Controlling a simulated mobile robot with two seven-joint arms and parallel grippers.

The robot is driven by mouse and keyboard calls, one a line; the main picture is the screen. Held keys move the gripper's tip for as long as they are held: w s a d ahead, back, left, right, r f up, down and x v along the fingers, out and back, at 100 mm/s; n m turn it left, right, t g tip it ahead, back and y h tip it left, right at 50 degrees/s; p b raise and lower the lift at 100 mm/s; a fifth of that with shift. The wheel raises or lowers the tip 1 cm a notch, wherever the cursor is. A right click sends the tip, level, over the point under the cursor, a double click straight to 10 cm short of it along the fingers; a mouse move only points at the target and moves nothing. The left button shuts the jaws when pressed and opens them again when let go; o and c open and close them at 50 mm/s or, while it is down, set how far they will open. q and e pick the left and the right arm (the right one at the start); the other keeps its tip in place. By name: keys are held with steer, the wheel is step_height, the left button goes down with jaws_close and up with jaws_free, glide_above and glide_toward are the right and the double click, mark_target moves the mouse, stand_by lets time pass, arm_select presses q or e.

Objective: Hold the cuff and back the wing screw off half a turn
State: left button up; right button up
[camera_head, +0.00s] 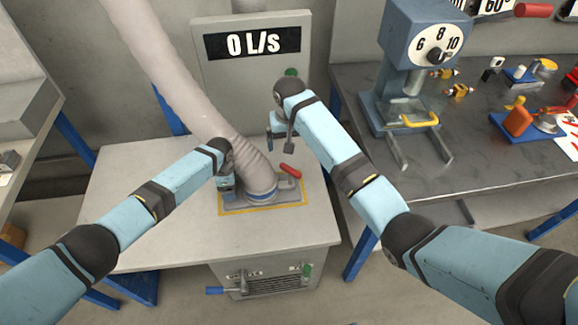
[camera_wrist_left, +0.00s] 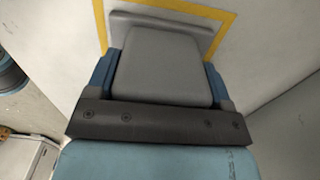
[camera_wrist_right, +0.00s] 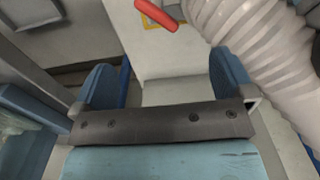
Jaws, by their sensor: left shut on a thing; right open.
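The cuff (camera_head: 262,192) is a grey fitting with a blue band at the foot of the ribbed hose, inside a yellow outline on the bench. My left gripper (camera_head: 225,184) is at its left side; in the left wrist view it is shut on a grey block (camera_wrist_left: 168,65), seemingly the cuff's grip. The red wing screw (camera_head: 290,170) sits at the cuff's right; it also shows at the top of the right wrist view (camera_wrist_right: 157,14). My right gripper (camera_head: 280,143) is open and empty, above and behind the wing screw, apart from it.
The pale hose (camera_head: 170,70) rises to the upper left between my arms. A panel (camera_head: 253,45) behind reads 0 L/s. A blue dial press (camera_head: 425,50) stands on the dark right bench. The front of the pale bench (camera_head: 140,225) is clear.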

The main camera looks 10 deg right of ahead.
mark_target(289, 170)
step_height(289, 170, down, 12)
steer(key=m, duration=0.9)
steer(key=shift+s+a, duration=0.1)
steer(key=shift+s, duration=0.05)
steer(key=shift+c, duration=0.5)
steer(key=c, duration=0.6)
